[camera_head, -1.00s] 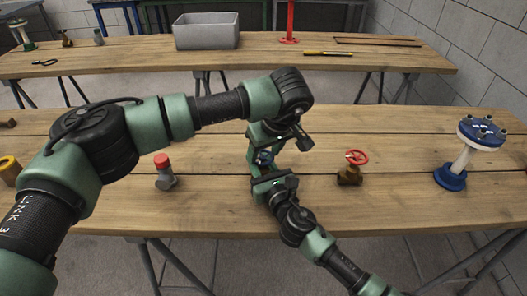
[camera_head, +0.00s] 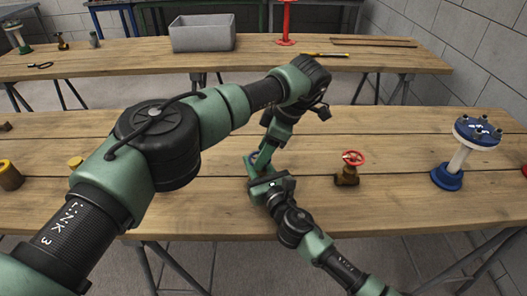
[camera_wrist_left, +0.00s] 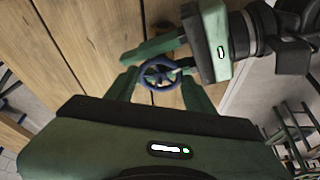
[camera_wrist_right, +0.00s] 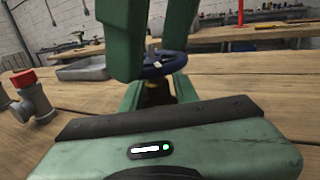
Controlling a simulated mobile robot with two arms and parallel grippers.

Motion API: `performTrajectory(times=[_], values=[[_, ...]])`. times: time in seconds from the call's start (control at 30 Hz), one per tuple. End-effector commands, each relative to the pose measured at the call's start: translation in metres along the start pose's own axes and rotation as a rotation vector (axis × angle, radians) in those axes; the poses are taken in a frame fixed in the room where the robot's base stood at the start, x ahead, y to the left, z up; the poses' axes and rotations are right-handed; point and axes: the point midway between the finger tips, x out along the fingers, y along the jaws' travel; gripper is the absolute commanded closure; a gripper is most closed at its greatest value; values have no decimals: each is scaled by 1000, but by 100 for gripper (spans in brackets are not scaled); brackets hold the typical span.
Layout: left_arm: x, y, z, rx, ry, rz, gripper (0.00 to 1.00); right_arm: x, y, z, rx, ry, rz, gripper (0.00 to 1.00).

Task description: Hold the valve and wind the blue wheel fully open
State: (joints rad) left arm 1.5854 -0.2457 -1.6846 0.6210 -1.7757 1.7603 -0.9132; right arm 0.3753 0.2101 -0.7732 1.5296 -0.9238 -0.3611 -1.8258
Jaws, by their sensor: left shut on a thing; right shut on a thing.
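The blue wheel (camera_wrist_left: 158,74) sits between the fingertips of my left gripper (camera_wrist_left: 160,88) in the left wrist view. The wheel also shows in the right wrist view (camera_wrist_right: 165,66), above the brass valve body (camera_wrist_right: 158,93). My right gripper (camera_wrist_right: 158,97) is shut on this valve body, low over the bench, just below the wheel. My left gripper (camera_head: 262,150) reaches down from above and is shut on the wheel. In the head view the two grippers meet near the bench's middle and hide most of the valve.
A brass valve with a red wheel (camera_head: 348,168) stands to the right on the bench (camera_head: 400,190). A blue-and-white flanged pipe (camera_head: 466,150) is farther right. A red-capped fitting (camera_wrist_right: 32,97) shows in the right wrist view. A grey bin (camera_head: 202,33) stands on the far bench.

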Motion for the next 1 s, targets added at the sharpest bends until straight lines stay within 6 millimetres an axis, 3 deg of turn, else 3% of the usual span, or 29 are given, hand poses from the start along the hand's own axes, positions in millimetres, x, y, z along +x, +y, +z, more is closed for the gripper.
performTrajectory(times=[0.3,0.87,0.9,0.97,1.0], values=[[2,2,-2,-126,5,-50,87,0,0,0,0,1,-1,100],[2,2,-3,-152,5,-61,87,0,-1,-1,0,1,-2,100],[2,2,-3,-152,5,-61,41,0,-1,-1,0,1,-2,100],[2,2,-3,-152,4,-61,25,0,-1,-1,0,1,-2,100],[2,2,-3,-151,4,-61,25,0,-1,-1,0,1,-2,100]])
